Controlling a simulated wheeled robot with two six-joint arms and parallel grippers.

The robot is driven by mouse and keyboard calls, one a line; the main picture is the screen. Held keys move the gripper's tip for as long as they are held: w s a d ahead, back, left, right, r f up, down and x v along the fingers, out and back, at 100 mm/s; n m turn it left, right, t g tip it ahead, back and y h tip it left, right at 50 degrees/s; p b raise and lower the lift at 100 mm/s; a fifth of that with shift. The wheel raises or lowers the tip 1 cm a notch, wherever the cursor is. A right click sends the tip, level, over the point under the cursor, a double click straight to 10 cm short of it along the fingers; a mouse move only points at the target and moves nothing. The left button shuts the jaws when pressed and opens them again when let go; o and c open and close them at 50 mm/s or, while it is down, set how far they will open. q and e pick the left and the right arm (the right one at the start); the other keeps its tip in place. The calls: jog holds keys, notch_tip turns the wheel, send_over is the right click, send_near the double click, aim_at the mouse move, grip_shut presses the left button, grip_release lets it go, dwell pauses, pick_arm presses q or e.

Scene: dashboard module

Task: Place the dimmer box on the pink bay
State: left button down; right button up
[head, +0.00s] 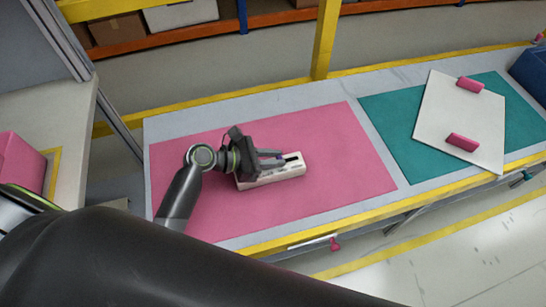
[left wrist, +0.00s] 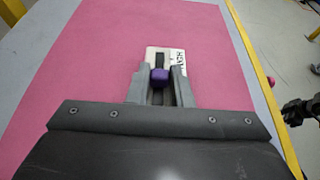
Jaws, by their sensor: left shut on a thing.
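The dimmer box (head: 291,170) is a long white box with a dark slot along its top. It lies on the pink bay (head: 340,150), a flat pink mat on the table. In the left wrist view, the box (left wrist: 177,59) has dark lettering and a purple knob (left wrist: 159,76) in its slot. My left gripper (head: 276,160) is over the box, its fingers (left wrist: 159,84) shut on the purple knob from both sides. The gripper hides part of the box. A dark jointed part at the right edge of the left wrist view may be my right gripper (left wrist: 303,112); its jaws are unclear.
A teal mat (head: 400,145) lies to the right, with a tilted white panel (head: 445,110) with two pink handles on it. A blue bin (head: 530,72) stands at the far right. A yellow post (head: 325,40) rises behind the table. The pink mat around the box is clear.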

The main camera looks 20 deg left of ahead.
jog(key=shift+d, duration=0.25)
pick_arm(q)
jog(key=c, duration=1.3)
grip_release()
jog(key=shift+f, duration=0.1)
pick_arm(e)
jog(key=shift+d, duration=0.1)
pick_arm(q)
jog(key=shift+r, duration=0.25)
jog(key=shift+s+a+r+p, duration=0.2)
jog(key=shift+a+p, duration=0.1)
jog(key=shift+p, duration=0.15)
jog(key=p+v, duration=0.5)
jog(key=v, duration=0.5)
jog(key=shift+s+p, duration=0.1)
jog(key=shift+p, duration=0.2)
jog(key=shift+s+a, duration=0.25)
jog(key=shift+a, duration=0.2)
pick_arm(e)
notch_tip(320, 180, up, 7)
jog(key=shift+f, duration=0.1)
